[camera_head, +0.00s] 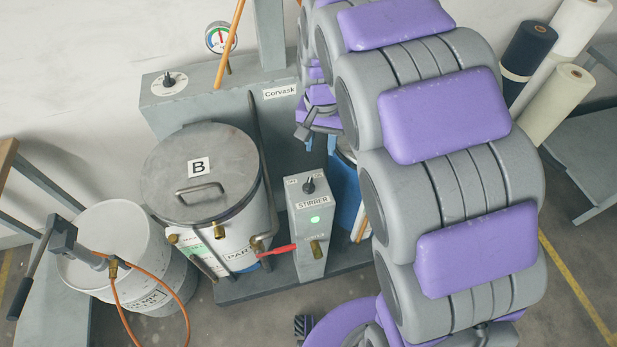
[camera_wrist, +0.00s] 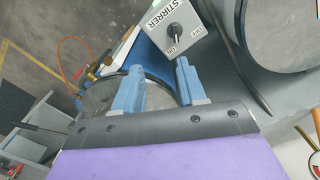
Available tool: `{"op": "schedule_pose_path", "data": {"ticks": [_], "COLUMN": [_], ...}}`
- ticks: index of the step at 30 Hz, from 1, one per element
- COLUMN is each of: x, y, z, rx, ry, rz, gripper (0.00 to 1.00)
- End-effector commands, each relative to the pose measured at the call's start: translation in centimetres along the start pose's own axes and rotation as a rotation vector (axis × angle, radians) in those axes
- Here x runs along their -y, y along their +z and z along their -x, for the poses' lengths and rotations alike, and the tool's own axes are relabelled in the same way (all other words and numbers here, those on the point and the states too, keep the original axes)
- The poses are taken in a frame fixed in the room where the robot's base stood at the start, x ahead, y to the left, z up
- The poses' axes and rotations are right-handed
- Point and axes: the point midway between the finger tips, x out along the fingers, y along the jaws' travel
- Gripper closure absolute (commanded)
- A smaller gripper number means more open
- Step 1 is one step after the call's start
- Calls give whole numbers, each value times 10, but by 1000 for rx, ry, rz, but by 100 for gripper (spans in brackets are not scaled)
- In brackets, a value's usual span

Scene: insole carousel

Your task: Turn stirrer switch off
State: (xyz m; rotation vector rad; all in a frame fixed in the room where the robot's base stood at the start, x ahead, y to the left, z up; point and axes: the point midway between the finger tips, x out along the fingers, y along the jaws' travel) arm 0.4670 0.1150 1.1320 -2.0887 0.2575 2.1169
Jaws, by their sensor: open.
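The grey stirrer box (camera_head: 311,240) stands right of tank B in the head view. It carries a STIRRER label, OFF and ON marks, and a lit green lamp (camera_head: 315,219). In the wrist view the knob (camera_wrist: 175,29) shows on the box face beyond my fingers. My gripper (camera_wrist: 157,72) is open and empty, its blue fingers apart and short of the knob. In the head view my gripper (camera_head: 309,130) is partly hidden by my arm, behind the box.
Lidded tank B (camera_head: 170,180) stands left of the box, with a red-handled valve (camera_head: 277,250) between them. A grey panel (camera_head: 215,90) with another knob and a gauge (camera_head: 220,38) is behind. A white drum (camera_head: 110,235) stands front left. Rolls (camera_head: 550,105) stand at right.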

Motion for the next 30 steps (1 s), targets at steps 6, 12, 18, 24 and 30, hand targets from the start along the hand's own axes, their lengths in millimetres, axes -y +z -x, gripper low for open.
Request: {"op": "schedule_pose_path", "data": {"ticks": [6,12,18,24,30], "x": [31,34,33,33,35], "y": [-20,-21,-22,-21,-22], "z": [-15,-31,-69,-109,-147], "rx": [-8,-6,-4,-1,-4], "ry": [-9,-9,-9,-8,-9], "rz": [-9,-11,-12,-11,-11], "gripper": [60,60,60,60,60]}}
